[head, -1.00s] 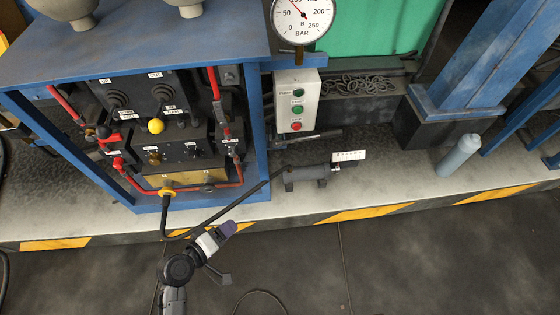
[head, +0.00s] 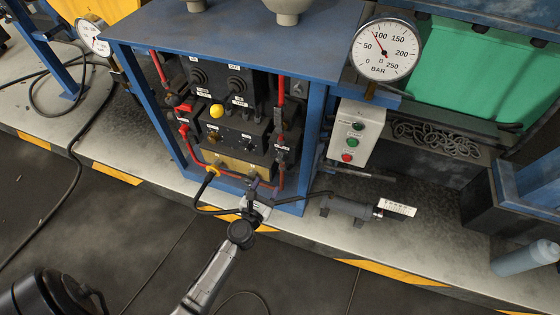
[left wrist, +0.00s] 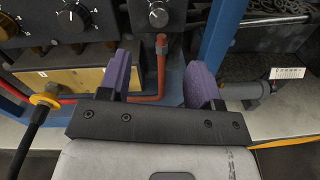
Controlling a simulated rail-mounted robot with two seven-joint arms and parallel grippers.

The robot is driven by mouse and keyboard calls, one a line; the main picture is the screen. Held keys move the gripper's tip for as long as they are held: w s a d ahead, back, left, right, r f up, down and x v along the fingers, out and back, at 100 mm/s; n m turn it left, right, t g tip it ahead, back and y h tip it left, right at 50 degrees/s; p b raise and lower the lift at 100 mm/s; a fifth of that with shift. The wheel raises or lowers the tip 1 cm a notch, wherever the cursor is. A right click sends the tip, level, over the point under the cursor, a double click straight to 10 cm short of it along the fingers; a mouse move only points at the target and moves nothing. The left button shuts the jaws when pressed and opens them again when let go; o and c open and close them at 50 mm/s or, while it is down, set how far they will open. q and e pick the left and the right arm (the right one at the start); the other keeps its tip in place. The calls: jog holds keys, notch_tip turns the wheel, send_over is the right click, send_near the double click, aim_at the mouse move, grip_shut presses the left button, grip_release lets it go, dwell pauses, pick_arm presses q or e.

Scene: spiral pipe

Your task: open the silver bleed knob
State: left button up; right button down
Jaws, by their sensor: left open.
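My left gripper (head: 263,189) is open and empty, in front of the brass block (head: 233,166) below the panel. In the left wrist view its purple fingers (left wrist: 160,78) stand apart, below the knobs, and hide part of the block. My right gripper is not in view.
A red pipe (left wrist: 160,65) runs close behind the open fingers. A black hose with a yellow collar (head: 213,169) plugs into the block. A grey cylinder (head: 348,208) lies to the right on the ledge. The blue cabinet post (head: 310,150) stands right of the panel.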

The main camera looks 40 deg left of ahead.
aim_at(279, 161)
pick_arm(q)
jog(key=b+x, duration=0.1)
jog(key=x, duration=1)
jog(key=shift+w+a, duration=0.1)
jog(key=shift+a, duration=0.1)
jog(key=c, duration=0.9)
